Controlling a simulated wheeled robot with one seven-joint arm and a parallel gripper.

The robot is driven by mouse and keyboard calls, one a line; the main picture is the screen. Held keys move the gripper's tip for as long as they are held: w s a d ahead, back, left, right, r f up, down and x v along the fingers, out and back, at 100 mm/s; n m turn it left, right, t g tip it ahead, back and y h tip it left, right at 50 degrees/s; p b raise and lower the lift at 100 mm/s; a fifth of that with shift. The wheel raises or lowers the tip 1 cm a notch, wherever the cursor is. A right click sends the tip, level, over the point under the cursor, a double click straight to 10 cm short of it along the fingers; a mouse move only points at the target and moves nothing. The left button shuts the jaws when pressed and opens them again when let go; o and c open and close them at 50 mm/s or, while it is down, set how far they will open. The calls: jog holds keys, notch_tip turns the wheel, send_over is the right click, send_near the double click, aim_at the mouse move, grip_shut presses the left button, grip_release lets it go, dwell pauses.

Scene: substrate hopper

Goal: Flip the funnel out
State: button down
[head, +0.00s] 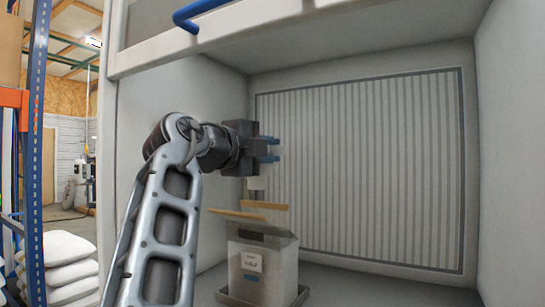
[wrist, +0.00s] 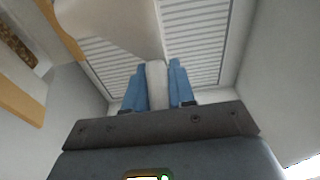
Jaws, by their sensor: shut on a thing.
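My gripper (head: 273,150) is inside the white cabinet, above a grey box. Its blue fingers are shut on a pale strip, which shows between them in the wrist view (wrist: 157,88). The strip seems to join a wide whitish piece (wrist: 110,22) that flares out beyond the fingertips; this looks like the funnel, but I cannot see its full shape. In the head view a small pale part (head: 257,184) shows just under the gripper. The grey hopper box (head: 262,268) stands upright below with a label on its front. Tan flaps (head: 265,205) stick out above its top.
The box stands on a grey tray (head: 232,299) on the cabinet floor. A ribbed panel (head: 365,165) covers the back wall. A blue handle (head: 187,17) is on the raised sash overhead. The floor right of the box is clear. White sacks (head: 70,262) are stacked outside, left.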

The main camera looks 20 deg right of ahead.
jog(key=shift+w+a+r, duration=0.1)
jog(key=shift+w+a, duration=0.05)
jog(key=shift+a, duration=0.35)
jog(key=c, duration=1.2)
grip_release()
jog(key=shift+a, duration=0.1)
jog(key=shift+c, duration=0.2)
jog(key=shift+o, duration=1)
jog(key=v, duration=0.7)
jog(key=shift+s+a, duration=0.2)
jog(key=shift+s, duration=0.1)
